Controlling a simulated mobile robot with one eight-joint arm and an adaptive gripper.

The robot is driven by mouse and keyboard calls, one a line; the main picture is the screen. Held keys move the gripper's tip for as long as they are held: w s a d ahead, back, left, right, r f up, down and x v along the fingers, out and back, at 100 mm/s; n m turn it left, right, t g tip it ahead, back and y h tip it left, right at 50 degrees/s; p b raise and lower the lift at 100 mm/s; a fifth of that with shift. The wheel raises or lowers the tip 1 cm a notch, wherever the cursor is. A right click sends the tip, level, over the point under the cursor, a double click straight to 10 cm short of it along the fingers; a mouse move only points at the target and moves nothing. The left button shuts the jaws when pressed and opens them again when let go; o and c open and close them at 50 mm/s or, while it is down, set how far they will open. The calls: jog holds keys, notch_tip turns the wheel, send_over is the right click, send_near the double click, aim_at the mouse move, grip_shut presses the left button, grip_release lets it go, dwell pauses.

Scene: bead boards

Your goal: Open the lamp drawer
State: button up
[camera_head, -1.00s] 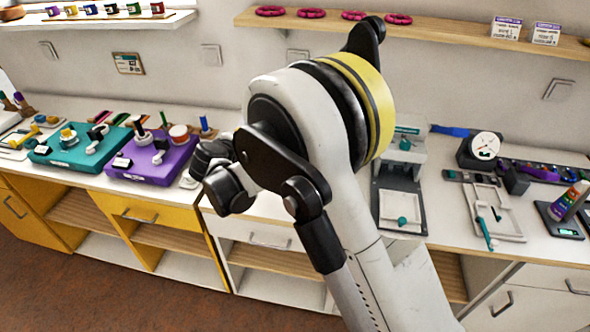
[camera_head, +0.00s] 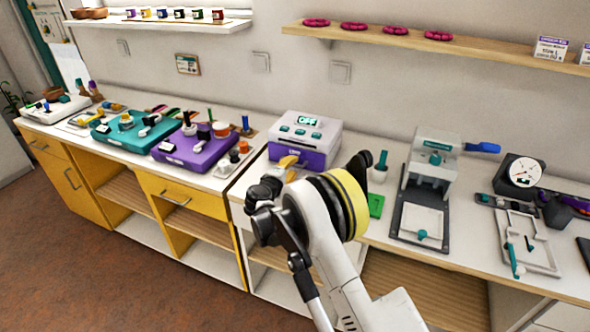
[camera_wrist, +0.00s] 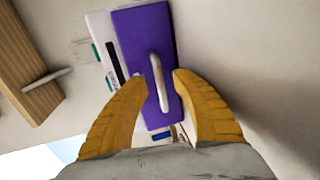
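The lamp unit (camera_head: 318,124) is a white box with teal buttons, a small lit display and a purple front. It stands on the white counter behind my arm. Its purple drawer front (camera_wrist: 138,32) fills the middle of the wrist view and appears closed. A pale bar handle (camera_wrist: 155,66) is fixed on it. My gripper (camera_wrist: 160,78) is open, with one yellow finger on each side of the handle's lower part; I cannot tell whether they touch it. In the head view, the yellow fingers (camera_head: 287,161) show at the unit's purple front, and my arm hides part of it.
Left of the unit are a purple case (camera_head: 195,152) and a teal case (camera_head: 130,132) with small parts. Right of it are a green pad (camera_head: 376,205), a grey press (camera_head: 432,160) and a dial gauge (camera_head: 524,172). A wooden shelf (camera_head: 400,36) runs above.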

jog(key=shift+x, duration=0.9)
jog(key=shift+s, duration=0.1)
grip_shut()
jog(key=v, duration=0.3)
jog(key=f+v, duration=0.1)
jog(key=v, duration=0.3)
jog(key=f+b+v, duration=0.1)
jog(key=v, duration=0.3)
jog(key=shift+s+a+f, duration=0.15)
jog(key=shift+s+a, duration=0.05)
jog(key=shift+s, duration=0.3)
grip_release()
jog(key=v, duration=1.2)
jog(key=shift+d, duration=0.1)
